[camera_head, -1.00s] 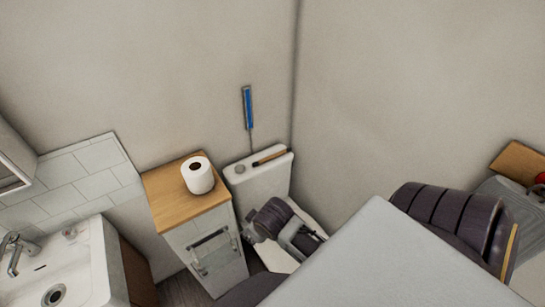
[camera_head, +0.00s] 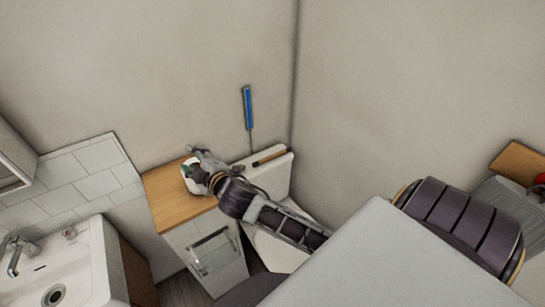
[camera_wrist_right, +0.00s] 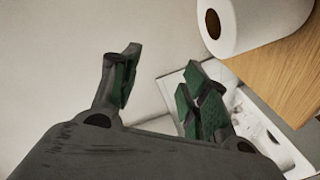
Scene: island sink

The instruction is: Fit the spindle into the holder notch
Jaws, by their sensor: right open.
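My right gripper (camera_head: 192,161) reaches over the cabinet top at the roll. In the wrist view (camera_wrist_right: 153,95) its green-padded fingers are apart with nothing between them, and the roll is beyond and to the right of them. A metal rail (camera_head: 212,252) is on the cabinet front. I cannot make out a separate spindle or the notch. My left gripper is not in view.
The wooden cabinet top (camera_head: 165,207) is bare to the roll's left and front. A white cistern (camera_head: 272,176) stands to the right with a brown-handled item (camera_head: 269,158) on it. A blue-handled tool (camera_head: 247,108) hangs above. A sink (camera_head: 80,265) is at left.

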